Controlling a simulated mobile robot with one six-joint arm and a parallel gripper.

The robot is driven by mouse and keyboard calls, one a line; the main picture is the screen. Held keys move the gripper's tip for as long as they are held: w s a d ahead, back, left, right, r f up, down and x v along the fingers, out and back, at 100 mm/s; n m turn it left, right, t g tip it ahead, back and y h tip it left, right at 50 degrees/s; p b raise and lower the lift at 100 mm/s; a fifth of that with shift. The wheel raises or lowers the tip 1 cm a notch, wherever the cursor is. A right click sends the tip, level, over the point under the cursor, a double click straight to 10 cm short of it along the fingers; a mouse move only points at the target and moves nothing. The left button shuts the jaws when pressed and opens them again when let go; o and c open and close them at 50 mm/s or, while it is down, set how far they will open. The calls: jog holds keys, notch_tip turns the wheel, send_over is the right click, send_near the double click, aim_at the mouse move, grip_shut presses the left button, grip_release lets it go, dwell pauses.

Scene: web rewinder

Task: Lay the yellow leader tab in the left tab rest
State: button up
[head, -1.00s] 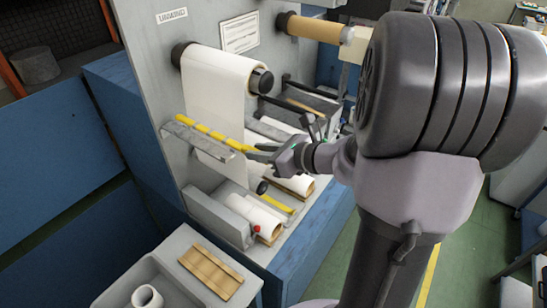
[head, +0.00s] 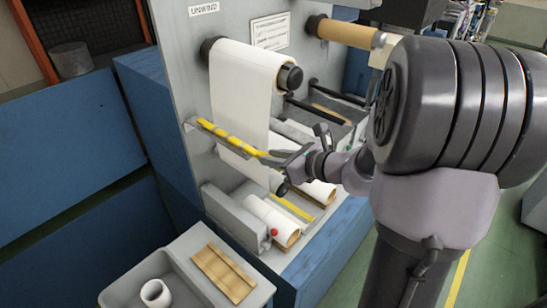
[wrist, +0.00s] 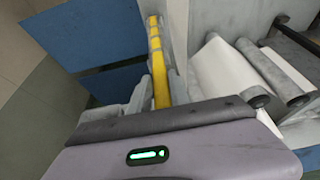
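The yellow leader tab (head: 230,138) is a long thin strip at the end of the white web (head: 240,85) that hangs from the unwind roll. In the head view it lies along a grey bracket (head: 191,125) on the machine's left panel, which looks like the left tab rest. I cannot tell if it is fully seated. My gripper (head: 270,158) is at the tab's near end. In the wrist view the tab (wrist: 157,65) runs straight away between the two grey fingers (wrist: 161,95), which are close against its sides. My gripper's housing hides the tab's near end.
White rolls (head: 270,220) with brown cores lie on the machine's lower shelf. A brown core (head: 342,32) sits on the right spindle. A grey bin (head: 125,290) and a wooden piece (head: 224,273) are in front. Blue cabinets (head: 65,150) stand at left.

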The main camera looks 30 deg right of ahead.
jog(key=o, duration=0.4)
jog(key=shift+s, duration=0.1)
jog(key=v, duration=1.7)
jog(key=s+a+f+n+g+h+b, duration=0.1)
jog(key=s+a+f+n+g+b, duration=0.2)
jog(key=a+f+n+b, duration=0.8)
jog(key=s+a+f+n+g+h+b, duration=0.1)
jog(key=s+a+f+n+g+b, duration=0.3)
jog(key=a+f+n+b, duration=0.8)
notch_tip(320, 180, down, 4)
jog(key=s+n+b, duration=0.1)
jog(key=n+b, duration=0.1)
jog(key=n, duration=0.2)
jog(key=shift+a+n+h+b, duration=0.15)
jog(key=shift+n+h+b, duration=0.15)
jog(key=shift+n+b, duration=0.1)
